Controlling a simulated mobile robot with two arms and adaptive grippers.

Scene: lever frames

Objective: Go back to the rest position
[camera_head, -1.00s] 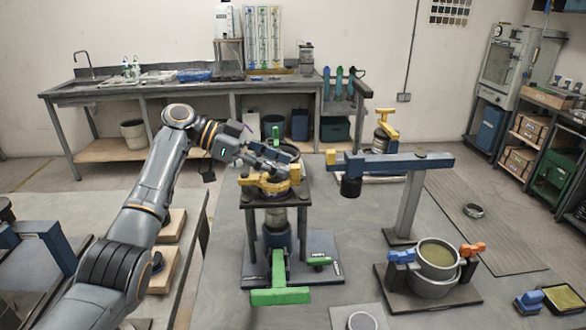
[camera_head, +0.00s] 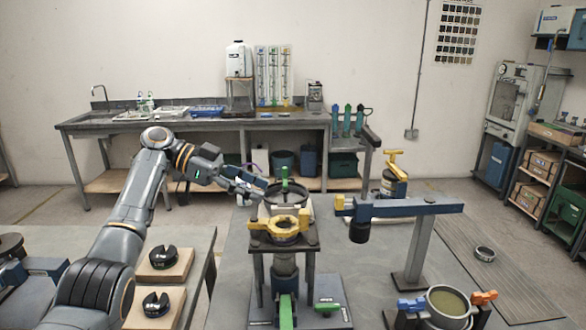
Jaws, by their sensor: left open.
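My left gripper (camera_head: 250,186) reaches in from the left, with its fingers above and a little left of the yellow ring clamp (camera_head: 280,228). It is open and holds nothing that I can see. The clamp sits on top of a dark stand on the table, with green levers (camera_head: 287,312) at its base. My right gripper is not in view.
A blue beam on a grey post (camera_head: 418,208) stands right of the clamp stand. A pot with blue and orange clips (camera_head: 447,303) is at the lower right. Two wooden blocks with black slotted discs (camera_head: 163,257) lie beside my arm. A long bench (camera_head: 220,122) runs along the back wall.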

